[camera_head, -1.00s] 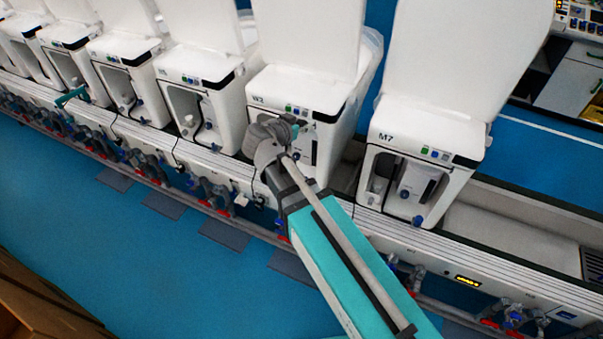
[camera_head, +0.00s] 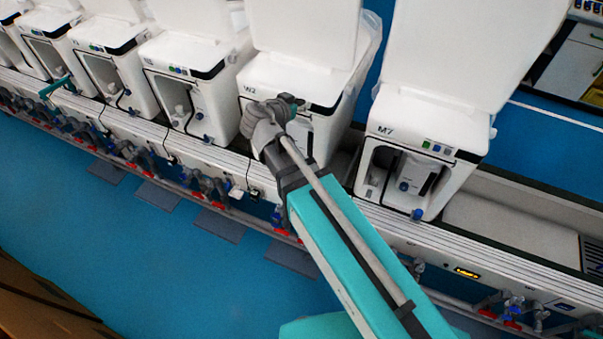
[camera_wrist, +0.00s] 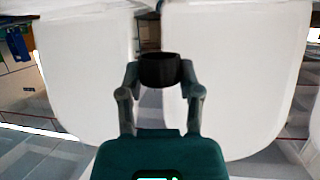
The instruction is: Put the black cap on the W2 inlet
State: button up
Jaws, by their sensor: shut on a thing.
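My gripper (camera_wrist: 160,82) is shut on the black cap (camera_wrist: 160,69) in the wrist view, with a finger on each side of it. White toilet surfaces fill the background behind the cap there. In the head view the W2 toilet (camera_head: 296,82) is a white unit with a raised lid, left of the M7 unit. My arm reaches up in front of W2 and its wrist covers part of the front. The W2 inlet cannot be made out in either view, and the cap is not distinguishable in the head view.
The M7 toilet (camera_head: 428,123) stands to the right of W2, and several similar units stand to the left. A rail (camera_head: 215,160) with hoses and red and blue fittings runs below them.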

jog(key=shift+a+f, duration=0.1)
jog(key=shift+f, duration=0.05)
jog(key=d+f+b, duration=0.2)
jog(key=f+b, duration=0.9)
jog(key=w+d+f+b, duration=0.1)
jog(key=d+f+b, duration=0.2)
jog(key=f+b, duration=0.8)
jog(key=w+d+f+b, duration=0.1)
jog(key=d+f+b, duration=0.2)
jog(key=f+b, duration=0.8)
jog(key=shift+f+b, duration=0.35)
jog(key=shift+b, duration=0.2)
jog(key=shift+w+a, duration=0.1)
jog(key=shift+w, duration=0.05)
jog(key=shift+w+a+f+b, duration=1.25)
jog(key=shift+w+f+b, duration=0.25)
jog(key=shift+w, duration=0.3)
jog(key=shift+w+a+f+b, duration=1.25)
jog(key=shift+w+f+b, duration=0.25)
jog(key=shift+w, duration=0.25)
jog(key=shift+w+a+f+b, duration=1.25)
jog(key=shift+w+f+b, duration=0.25)
jog(key=shift+w, duration=0.3)
